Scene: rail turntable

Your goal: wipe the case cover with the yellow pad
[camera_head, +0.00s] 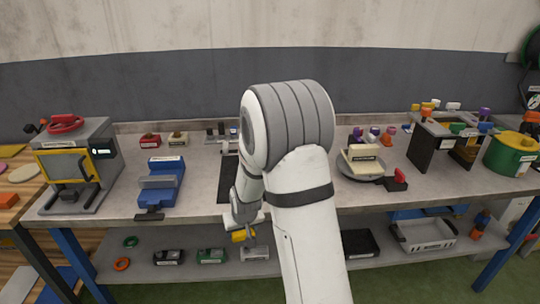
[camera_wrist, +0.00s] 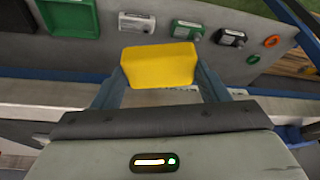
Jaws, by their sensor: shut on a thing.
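My gripper (camera_head: 246,228) hangs at the front edge of the bench, above the lower shelf. It is shut on the yellow pad (camera_head: 240,236). In the wrist view the pad (camera_wrist: 158,66) sits between the two fingertips of my gripper (camera_wrist: 160,78), clear of any surface as far as I can tell. Small labelled cases lie on the lower shelf: a black one (camera_head: 168,257), a green one (camera_head: 212,256) and a pale one (camera_head: 254,253). In the wrist view the pale case (camera_wrist: 137,23) is nearest the pad. I cannot tell which one bears the case cover.
The lower shelf (camera_head: 140,273) also holds an orange ring (camera_head: 122,264), a green ring (camera_head: 130,242) and a white tray (camera_head: 425,235). A green tray (camera_wrist: 69,14) shows in the wrist view. The bench top (camera_head: 205,185) overhangs the shelf and carries a blue fixture (camera_head: 160,185).

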